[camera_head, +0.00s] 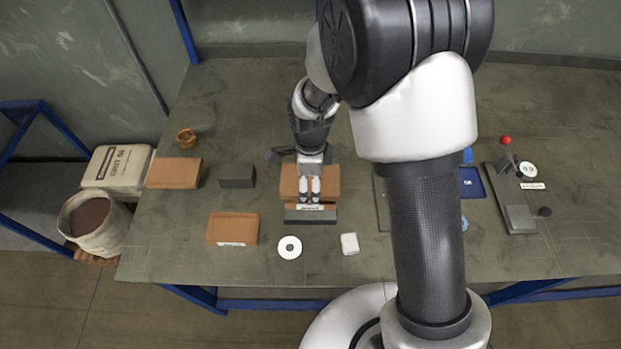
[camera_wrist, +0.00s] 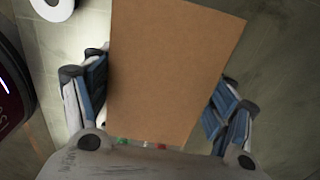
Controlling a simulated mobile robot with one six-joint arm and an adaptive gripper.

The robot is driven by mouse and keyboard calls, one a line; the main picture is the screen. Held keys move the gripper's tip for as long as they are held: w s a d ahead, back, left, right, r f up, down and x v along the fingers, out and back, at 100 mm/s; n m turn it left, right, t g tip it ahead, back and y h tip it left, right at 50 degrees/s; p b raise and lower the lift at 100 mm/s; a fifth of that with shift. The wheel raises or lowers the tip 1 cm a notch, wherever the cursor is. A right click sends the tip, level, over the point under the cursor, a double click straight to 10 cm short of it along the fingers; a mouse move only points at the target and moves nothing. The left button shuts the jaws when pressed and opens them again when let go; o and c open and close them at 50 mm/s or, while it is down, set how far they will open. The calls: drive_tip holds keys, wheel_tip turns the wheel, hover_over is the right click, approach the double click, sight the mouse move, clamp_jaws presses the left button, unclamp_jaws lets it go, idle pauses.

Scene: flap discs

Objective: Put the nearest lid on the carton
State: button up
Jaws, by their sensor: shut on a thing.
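My gripper (camera_head: 310,196) is at the middle of the table, shut on a flat brown cardboard piece that looks like a lid (camera_head: 289,184). In the wrist view the brown lid (camera_wrist: 175,70) lies between the blue-padded fingers (camera_wrist: 160,105) and hides what is beneath it. A dark grey block with a white label (camera_head: 310,215) is just in front of the gripper. A shallow brown tray-like piece with a label (camera_head: 232,229) lies to the left front. Another brown box-like piece (camera_head: 173,172) lies farther left. I cannot tell for certain which piece is the carton.
A dark grey block (camera_head: 237,176) stands left of my gripper. A white disc with a dark centre (camera_head: 289,247) and a small white block (camera_head: 349,243) lie near the front edge. A device with a red knob (camera_head: 506,140) stands at right. My arm hides part of the table.

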wheel_tip(320, 180, down, 4)
drive_tip(key=b, duration=0.2)
drive_tip(key=shift+f+b, duration=0.2)
drive_tip(key=shift+b, duration=0.2)
wheel_tip(320, 180, up, 3)
drive_tip(key=shift+f+p, duration=0.1)
drive_tip(key=shift+p, duration=0.95)
drive_tip(key=shift+d, duration=0.1)
